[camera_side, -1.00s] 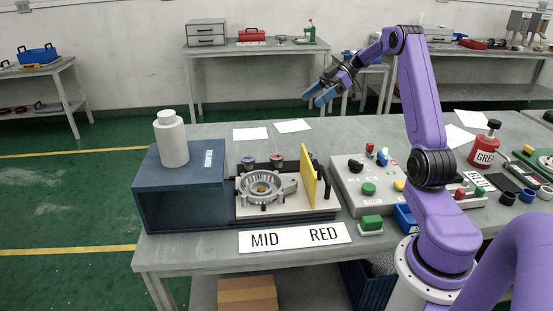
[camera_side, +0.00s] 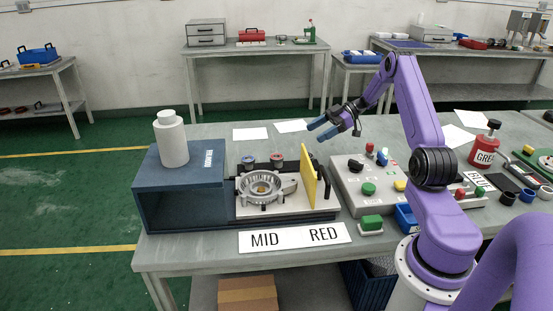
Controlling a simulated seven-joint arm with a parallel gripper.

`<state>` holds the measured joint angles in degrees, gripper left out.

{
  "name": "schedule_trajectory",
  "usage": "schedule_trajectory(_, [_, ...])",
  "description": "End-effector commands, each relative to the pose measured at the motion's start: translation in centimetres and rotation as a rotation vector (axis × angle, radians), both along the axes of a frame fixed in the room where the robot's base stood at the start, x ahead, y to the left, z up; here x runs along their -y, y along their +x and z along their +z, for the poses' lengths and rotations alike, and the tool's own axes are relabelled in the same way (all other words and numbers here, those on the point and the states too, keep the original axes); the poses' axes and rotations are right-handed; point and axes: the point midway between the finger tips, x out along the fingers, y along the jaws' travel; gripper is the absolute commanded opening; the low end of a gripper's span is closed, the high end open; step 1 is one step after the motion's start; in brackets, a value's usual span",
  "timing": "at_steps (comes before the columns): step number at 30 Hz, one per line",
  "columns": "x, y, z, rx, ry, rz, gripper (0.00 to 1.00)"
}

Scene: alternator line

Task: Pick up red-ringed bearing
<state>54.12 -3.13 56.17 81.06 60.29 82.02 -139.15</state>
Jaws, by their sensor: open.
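A small round part with a red ring (camera_side: 277,157), which looks like the red-ringed bearing, stands behind the metal housing (camera_side: 262,187). A similar part with a blue ring (camera_side: 248,160) stands to its left. My gripper (camera_side: 319,129) is open and empty, with blue fingers pointing left. It is in the air above and to the right of the red-ringed part, clearly apart from it. The lower portion of the red-ringed part is partly hidden by the fixture.
A yellow upright plate (camera_side: 309,177) stands right of the housing, close to the red-ringed part. A dark blue box (camera_side: 180,190) with a white bottle (camera_side: 171,140) on top is at left. A button panel (camera_side: 350,185) is at right. White papers (camera_side: 250,134) lie behind.

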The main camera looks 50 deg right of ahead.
Motion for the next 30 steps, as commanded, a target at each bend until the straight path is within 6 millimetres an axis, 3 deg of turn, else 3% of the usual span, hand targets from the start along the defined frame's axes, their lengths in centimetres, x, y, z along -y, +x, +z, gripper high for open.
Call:
schedule_trajectory(12, [-5.9,3.8,-3.3,-0.003,0.002,0.004,0.79])
schedule_trajectory(23, [-7.6,5.0,-4.3,-0.001,0.002,0.001,0.79])
schedule_trajectory(30, [-10.1,6.3,-5.7,-0.003,0.002,0.003,0.79])
